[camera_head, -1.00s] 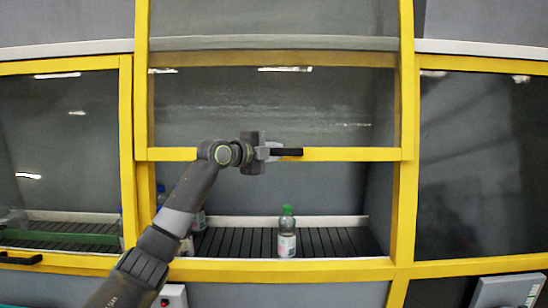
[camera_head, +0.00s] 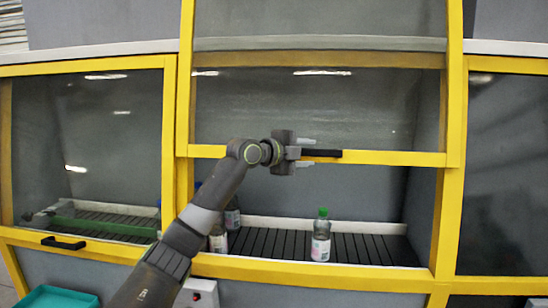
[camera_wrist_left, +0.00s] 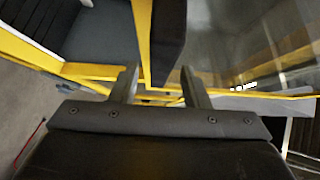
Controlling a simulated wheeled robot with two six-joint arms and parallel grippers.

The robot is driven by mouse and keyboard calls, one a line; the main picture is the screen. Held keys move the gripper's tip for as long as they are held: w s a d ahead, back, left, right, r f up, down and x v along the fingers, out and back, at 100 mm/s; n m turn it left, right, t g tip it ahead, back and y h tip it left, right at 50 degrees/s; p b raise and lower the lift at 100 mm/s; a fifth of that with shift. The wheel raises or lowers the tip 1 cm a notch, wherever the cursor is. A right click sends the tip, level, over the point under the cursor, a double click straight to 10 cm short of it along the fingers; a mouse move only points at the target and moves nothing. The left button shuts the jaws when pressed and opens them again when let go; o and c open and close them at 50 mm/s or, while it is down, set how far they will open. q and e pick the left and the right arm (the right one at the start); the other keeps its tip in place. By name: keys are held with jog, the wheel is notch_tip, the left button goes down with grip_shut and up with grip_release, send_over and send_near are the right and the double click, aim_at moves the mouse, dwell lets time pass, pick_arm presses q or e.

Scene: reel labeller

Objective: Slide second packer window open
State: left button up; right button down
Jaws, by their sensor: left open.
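The second packer window (camera_head: 320,110) is a clear pane in a yellow frame. It stands raised, with its yellow lower bar (camera_head: 400,158) well above the sill and an open gap below. A black handle (camera_head: 324,155) sits on that bar. My left gripper (camera_head: 305,153) is open at the handle's left end, with one finger above and one below its line. In the left wrist view the dark handle (camera_wrist_left: 168,40) shows beyond and between the spread fingers (camera_wrist_left: 158,88). Contact cannot be told. My right gripper is not in view.
Behind the gap, a green-capped bottle (camera_head: 321,238) stands on a slatted conveyor (camera_head: 370,250), with more bottles partly behind my left arm. A neighbouring window (camera_head: 110,140) at left is down, with its own black handle (camera_head: 63,243). A teal tray (camera_head: 58,298) sits lower left.

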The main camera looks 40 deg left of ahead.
pick_arm(q)
jog(key=b+v, duration=0.7)
jog(key=v, duration=0.8)
jog(key=shift+w, duration=0.15)
